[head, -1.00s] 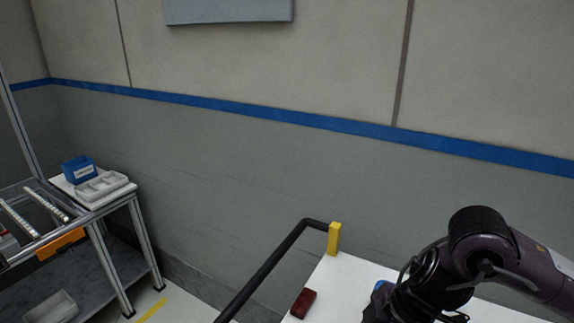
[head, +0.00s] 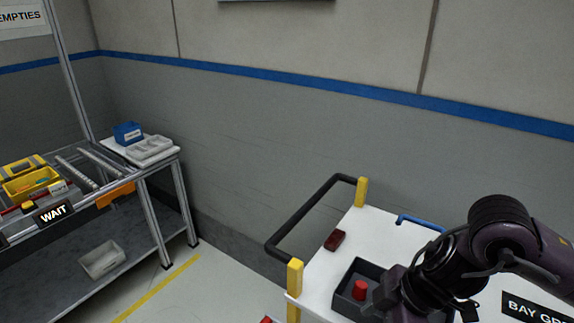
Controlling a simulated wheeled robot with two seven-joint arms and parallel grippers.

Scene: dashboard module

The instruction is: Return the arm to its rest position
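My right arm comes in from the right edge in the head view, over the white-topped cart (head: 378,232). Its dark wrist links hang above the cart's dark grey tray (head: 347,280). The fingertips are hidden or too dark to make out, so I cannot tell whether the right gripper is open or shut. A red cylindrical piece (head: 360,289) stands in the tray, just left of the wrist. My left arm and gripper are not in view.
A dark red block (head: 335,240) and a blue handle-like part (head: 420,223) lie on the cart. Its black push bar (head: 310,215) joins yellow posts. At left stands a metal-framed bench with a yellow bin (head: 32,184), a blue bin (head: 127,133) and a WAIT sign (head: 54,212).

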